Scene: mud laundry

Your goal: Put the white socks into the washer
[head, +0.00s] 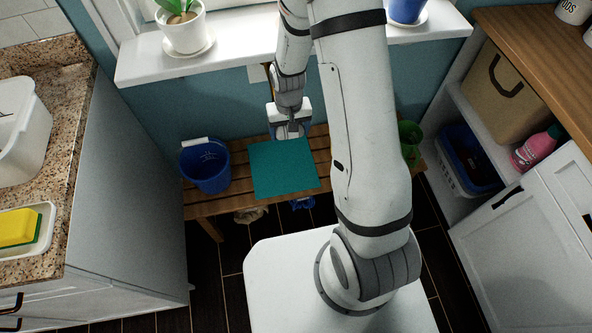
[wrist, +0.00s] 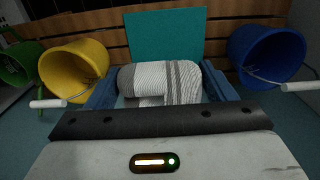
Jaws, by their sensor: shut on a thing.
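The white socks (wrist: 150,80), a rolled bundle with grey stripes, are between my gripper's (wrist: 162,88) two blue-grey fingers in the wrist view. The gripper is shut on them. In the head view my gripper (head: 290,132) is over the back edge of a teal mat (head: 283,172) on the wooden bench. The socks cannot be made out there. I cannot make out a washer in either view.
A blue bucket (head: 206,167) and a green bucket (head: 410,140) stand on the slatted bench (head: 235,200). A yellow bucket (wrist: 75,68) shows in the wrist view. A granite counter (head: 62,100) is left, a white cabinet (head: 530,235) right, a windowsill (head: 240,50) behind.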

